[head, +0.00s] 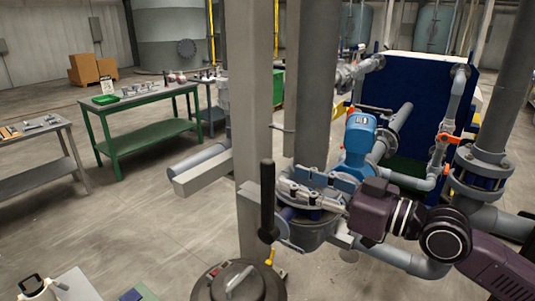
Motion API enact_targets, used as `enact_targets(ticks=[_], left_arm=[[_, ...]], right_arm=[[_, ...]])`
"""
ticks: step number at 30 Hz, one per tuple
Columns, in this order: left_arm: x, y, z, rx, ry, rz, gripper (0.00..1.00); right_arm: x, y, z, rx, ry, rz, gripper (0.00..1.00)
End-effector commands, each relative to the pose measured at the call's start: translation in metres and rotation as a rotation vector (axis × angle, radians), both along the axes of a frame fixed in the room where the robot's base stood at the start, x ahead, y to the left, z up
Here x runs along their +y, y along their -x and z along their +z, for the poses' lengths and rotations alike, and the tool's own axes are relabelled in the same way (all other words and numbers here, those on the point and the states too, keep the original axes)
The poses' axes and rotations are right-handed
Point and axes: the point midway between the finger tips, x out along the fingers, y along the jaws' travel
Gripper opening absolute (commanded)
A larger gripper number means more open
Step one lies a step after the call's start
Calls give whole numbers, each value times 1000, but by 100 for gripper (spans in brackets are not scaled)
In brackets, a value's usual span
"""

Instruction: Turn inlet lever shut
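A long black upright handle (267,200), which looks like the lever, stands in front of the grey post and pipe near the middle of the head view. I cannot tell for certain that it is the inlet lever. My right gripper (292,190) reaches in from the right on a dark purple arm, with its fingers pointing left beside the handle. The fingers overlap the pipe fittings behind, so I cannot tell whether they are open or touch the handle. A round grey valve body or flange (318,235) lies below the gripper.
A blue pump-like unit (360,140) and a flanged pipe (482,165) stand behind and right of my arm. A grey post (250,100) rises close by. A dark round lid (238,282) is below. Open floor (150,220) lies left, before a green table (145,147).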

Motion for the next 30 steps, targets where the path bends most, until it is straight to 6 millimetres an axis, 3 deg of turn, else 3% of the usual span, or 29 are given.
enact_targets(ticks=[4, 12, 17, 24, 30], left_arm=[[1, 13, 7, 17, -2, 0, 50], [3, 56, 30, 77, -5, 0, 50], [2, 49, 40, 66, -5, -1, 50], [0, 15, 46, 17, 0, -1, 50], [0, 22, 45, 27, -1, -1, 50]], right_arm=[[9, 1, 6, 1, -2, 13, 35], [40, -23, 8, 1, -4, 12, 35], [56, -35, 7, -1, -5, 11, 35], [65, -42, 3, -2, -1, 9, 35], [65, -42, 3, -2, -1, 9, 35]])
